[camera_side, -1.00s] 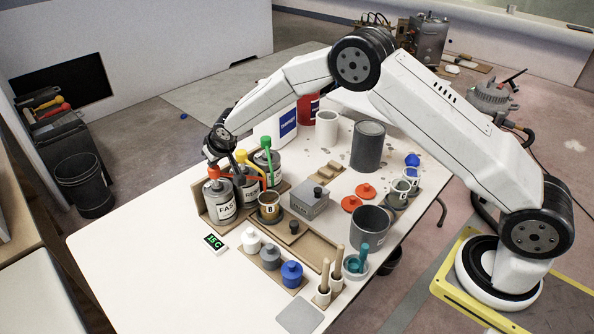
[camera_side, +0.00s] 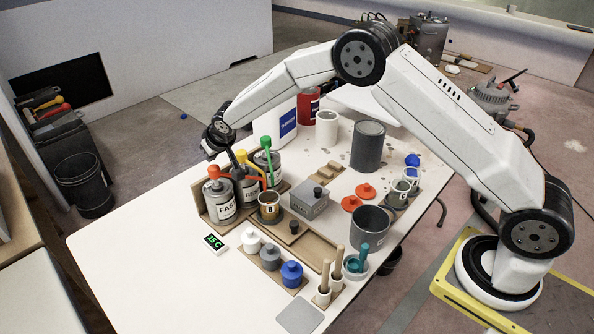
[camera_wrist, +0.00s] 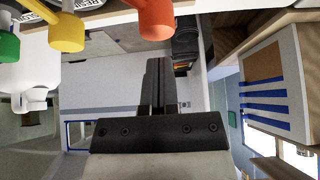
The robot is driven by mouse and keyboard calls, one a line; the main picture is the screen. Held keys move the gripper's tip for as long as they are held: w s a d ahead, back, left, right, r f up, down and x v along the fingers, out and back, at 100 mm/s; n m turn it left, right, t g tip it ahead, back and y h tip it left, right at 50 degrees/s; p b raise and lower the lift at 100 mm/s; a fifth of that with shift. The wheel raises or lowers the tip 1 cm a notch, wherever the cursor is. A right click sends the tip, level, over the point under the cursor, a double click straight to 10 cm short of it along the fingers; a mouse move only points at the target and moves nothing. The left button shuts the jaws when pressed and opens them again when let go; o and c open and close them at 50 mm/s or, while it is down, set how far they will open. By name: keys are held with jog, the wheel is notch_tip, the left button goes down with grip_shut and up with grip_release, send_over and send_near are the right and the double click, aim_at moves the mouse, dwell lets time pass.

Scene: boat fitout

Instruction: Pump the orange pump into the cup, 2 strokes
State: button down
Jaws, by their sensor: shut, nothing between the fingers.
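The orange pump (camera_side: 214,173) stands on the can marked FAST at the left end of a row of pump cans. Its head (camera_wrist: 156,18) shows at the top of the wrist view, beyond my fingertips. My gripper (camera_side: 236,164) is shut and empty, close to the orange and yellow pump heads. Its closed dark fingers also show in the wrist view (camera_wrist: 158,75). I cannot tell whether it touches a pump head. The cup (camera_side: 269,209), marked 8, stands in front of the cans on a round dark base, near the spout ends. Its contents are unclear.
The yellow pump (camera_side: 243,157) and green pump (camera_side: 266,143) stand to the right of the orange one. A grey box (camera_side: 309,203) is right of the cup. White, grey and blue jars (camera_side: 291,274) stand in front. The table's left side is clear.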

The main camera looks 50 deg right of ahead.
jog(key=shift+r, duration=0.15)
jog(key=shift+r, duration=1.4)
jog(key=shift+s+d+r, duration=0.1)
jog(key=shift+s+d, duration=0.1)
jog(key=shift+s, duration=0.15)
jog(key=s+d+g, duration=0.1)
jog(key=s+d, duration=0.2)
jog(key=s, duration=0.9)
jog(key=s+d+r+g, duration=0.1)
jog(key=s+d, duration=0.1)
jog(key=s, duration=1)
jog(key=s+d+g, duration=0.2)
jog(key=s+d, duration=0.1)
jog(key=s, duration=0.9)
jog(key=shift+s+d+r, duration=0.25)
jog(key=shift+d+r, duration=0.05)
jog(key=shift+r, duration=0.1)
